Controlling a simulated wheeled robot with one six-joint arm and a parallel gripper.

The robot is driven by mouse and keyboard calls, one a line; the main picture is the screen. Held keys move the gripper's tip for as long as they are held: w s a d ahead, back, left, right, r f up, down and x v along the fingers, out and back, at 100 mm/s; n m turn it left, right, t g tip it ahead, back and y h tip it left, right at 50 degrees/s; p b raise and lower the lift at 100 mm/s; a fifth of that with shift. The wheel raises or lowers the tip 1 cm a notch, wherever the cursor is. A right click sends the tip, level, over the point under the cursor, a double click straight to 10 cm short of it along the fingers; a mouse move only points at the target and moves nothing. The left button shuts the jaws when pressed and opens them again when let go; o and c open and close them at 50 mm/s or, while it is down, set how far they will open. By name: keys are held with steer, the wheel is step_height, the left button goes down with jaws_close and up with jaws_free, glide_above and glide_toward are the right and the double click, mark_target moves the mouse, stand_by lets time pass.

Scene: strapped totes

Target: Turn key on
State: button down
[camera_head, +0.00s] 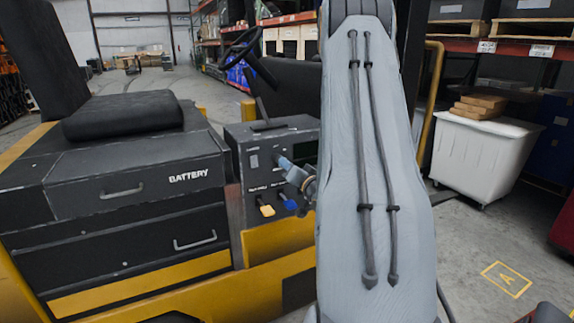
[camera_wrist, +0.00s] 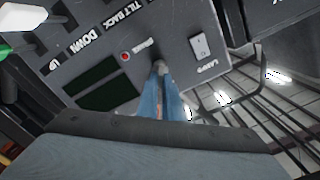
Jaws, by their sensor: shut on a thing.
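The forklift's control panel (camera_head: 258,172) stands left of my arm in the head view; it fills the upper part of the wrist view (camera_wrist: 155,25). My gripper (camera_head: 282,162) reaches the panel's face from the right. In the wrist view its two blue fingers (camera_wrist: 161,75) are shut together on a small grey piece, the key (camera_wrist: 160,65), at the panel. The fingers hide most of the key, so its turn angle cannot be told. A red indicator (camera_wrist: 126,57) sits left of the key, and a light rocker switch (camera_wrist: 200,47) marked LAMPS sits to its right.
The steering wheel (camera_head: 242,47) rises behind the panel. The black seat (camera_head: 123,113) and BATTERY box (camera_head: 135,176) are at left. A white bin (camera_head: 482,155) stands at right beyond open floor.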

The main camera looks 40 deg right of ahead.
steer(key=shift+m+p, duration=0.45)
steer(key=shift+m, duration=1.85)
steer(key=shift+d, duration=0.1)
steer(key=c, duration=1.9)
jaws_free()
steer(key=shift+s+f, duration=0.1)
steer(key=b+v, duration=0.2)
steer(key=v, duration=0.5)
steer(key=shift+s, duration=0.3)
